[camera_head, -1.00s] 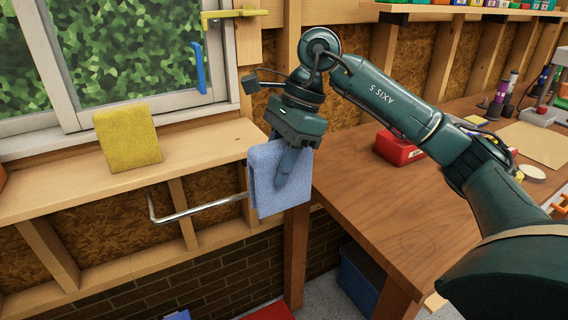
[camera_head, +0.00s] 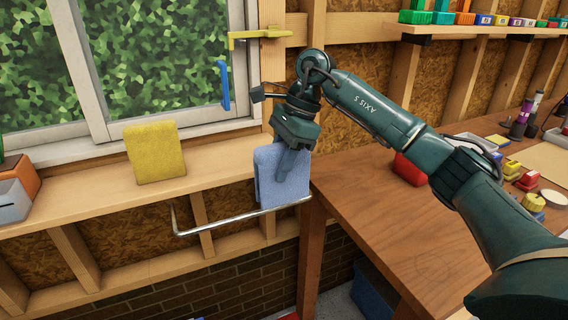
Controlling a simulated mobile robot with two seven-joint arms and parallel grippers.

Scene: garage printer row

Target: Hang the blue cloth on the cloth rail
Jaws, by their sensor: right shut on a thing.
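The blue cloth (camera_head: 284,187) hangs folded from my right gripper (camera_head: 290,168), whose fingers are shut on its top part. The cloth rail (camera_head: 222,222) is a thin metal bar on the wall below the window shelf. The cloth is at the right part of the rail, and its lower edge is close to the bar. The bar shows across the bottom of the cloth, with most of the cloth above it. I cannot tell whether they touch. My left gripper is not in view.
A yellow cloth (camera_head: 155,152) stands on the wooden shelf (camera_head: 92,200), left of my gripper. The workbench (camera_head: 362,222) stands close on the right, with a red box (camera_head: 408,168). A blue handle (camera_head: 223,86) hangs at the window. The left part of the rail is bare.

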